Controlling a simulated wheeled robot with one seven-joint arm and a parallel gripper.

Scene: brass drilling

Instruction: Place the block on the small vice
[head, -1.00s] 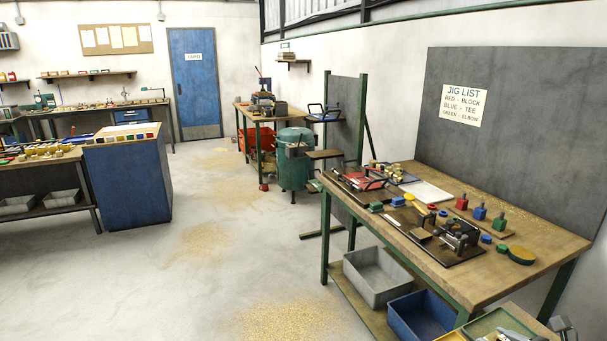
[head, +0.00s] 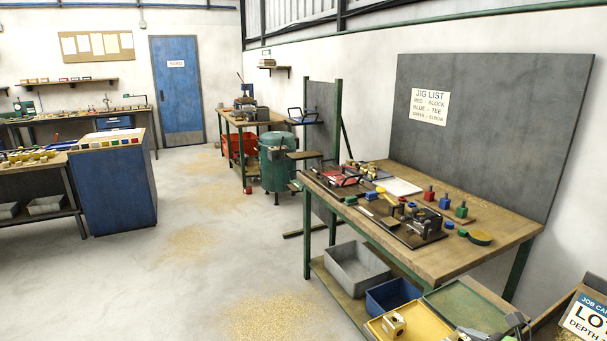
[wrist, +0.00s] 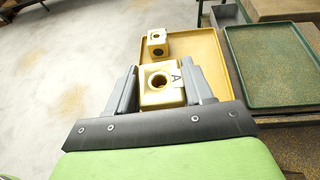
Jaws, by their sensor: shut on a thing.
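My gripper (wrist: 160,93) is shut on a brass block (wrist: 148,97) with a round hole in its top and a white label marked "A". The wrist view shows the block between the two grey fingers, in front of a yellow tray (wrist: 208,50). I cannot tell whether it touches the tray. In the head view, a dark vice-like fixture (head: 427,222) sits on a plate on the right-hand bench (head: 470,252). I cannot tell whether it is the small vice. The held block is not clearly visible in the head view.
A second brass block (wrist: 157,42) stands at the yellow tray's far left corner. A green tray (wrist: 272,65) lies right of it. Red, blue and green handled pieces (head: 444,201) stand on the bench. A blue bin (head: 392,295) is below. Open floor (head: 225,265) lies left.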

